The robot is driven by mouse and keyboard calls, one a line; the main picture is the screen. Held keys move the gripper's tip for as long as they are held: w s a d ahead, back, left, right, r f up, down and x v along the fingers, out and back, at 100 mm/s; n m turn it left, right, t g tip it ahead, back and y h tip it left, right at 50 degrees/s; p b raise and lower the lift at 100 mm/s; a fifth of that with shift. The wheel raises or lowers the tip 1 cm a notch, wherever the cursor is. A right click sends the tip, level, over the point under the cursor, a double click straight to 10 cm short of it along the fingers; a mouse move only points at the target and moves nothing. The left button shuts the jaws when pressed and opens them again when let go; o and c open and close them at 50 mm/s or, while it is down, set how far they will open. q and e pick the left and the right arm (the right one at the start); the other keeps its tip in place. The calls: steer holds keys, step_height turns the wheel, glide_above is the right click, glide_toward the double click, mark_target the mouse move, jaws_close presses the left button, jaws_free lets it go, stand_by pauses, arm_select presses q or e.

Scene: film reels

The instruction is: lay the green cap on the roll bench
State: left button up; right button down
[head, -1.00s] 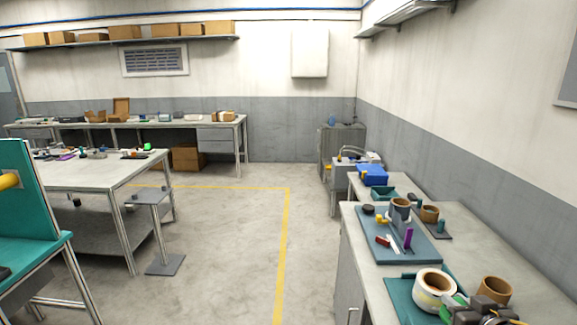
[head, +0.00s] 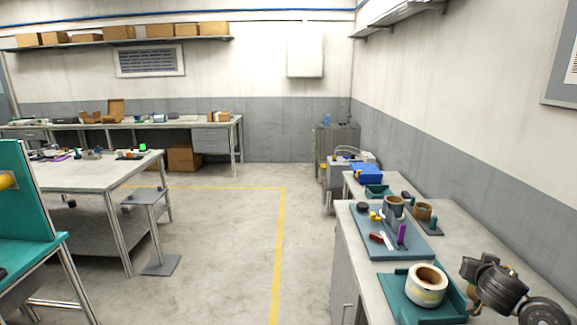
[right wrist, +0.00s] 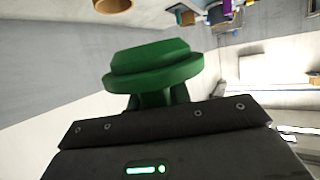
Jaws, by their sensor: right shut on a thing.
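The green cap (right wrist: 150,68) fills the middle of the right wrist view, a stepped round piece with a wide flange. My right gripper (right wrist: 158,98) is shut on its narrower lower part; the fingers are mostly hidden behind the cap and my wrist. In the head view my right arm's dark wrist links show at the lower right, above the bench (head: 452,250) that carries rolls. The cap cannot be made out in the head view. A white film roll (head: 427,283) with a brown core stands on a teal tray (head: 398,298) left of my arm. My left gripper is not in view.
Behind the tray, a blue-grey mat (head: 395,252) holds a roll, a purple block (head: 401,234) and small parts. A brown-cored roll (head: 424,211) and a blue box (head: 367,172) stand further back.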

steer(key=w+d+f+m+g+h, duration=0.35)
steer(key=d+f, duration=0.35)
steer(key=d, duration=0.3)
steer(key=s+d+f+m+g+h, duration=0.15)
steer(key=s+d, duration=0.35)
steer(key=s, duration=0.7)
steer(key=w+a+r+n+t+y, duration=0.2)
steer(key=w+a+r, duration=0.1)
steer(key=a, duration=0.5)
steer(key=w+a+r+n+t+y, duration=0.1)
steer(key=w+a+r+n+t, duration=0.15)
steer(key=a, duration=0.55)
steer(key=w+a+r+n+t+y, duration=0.1)
steer(key=w+a+r+y, duration=0.15)
steer(key=a, duration=0.55)
arm_select(q)
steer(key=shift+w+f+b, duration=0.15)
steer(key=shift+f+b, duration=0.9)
steer(key=shift+b, duration=0.05)
arm_select(e)
steer(key=s+a+r+n+y, duration=0.2)
steer(key=s+a+r+y, duration=0.1)
steer(key=a, duration=0.7)
steer(key=s+a+r+n+t+y, duration=0.1)
steer(key=s+a+r+n+y, duration=0.2)
steer(key=a+r, duration=0.3)
steer(key=shift+s+a+r, duration=0.25)
steer(key=shift+s+a, duration=0.5)
steer(key=shift+a, duration=1.5)
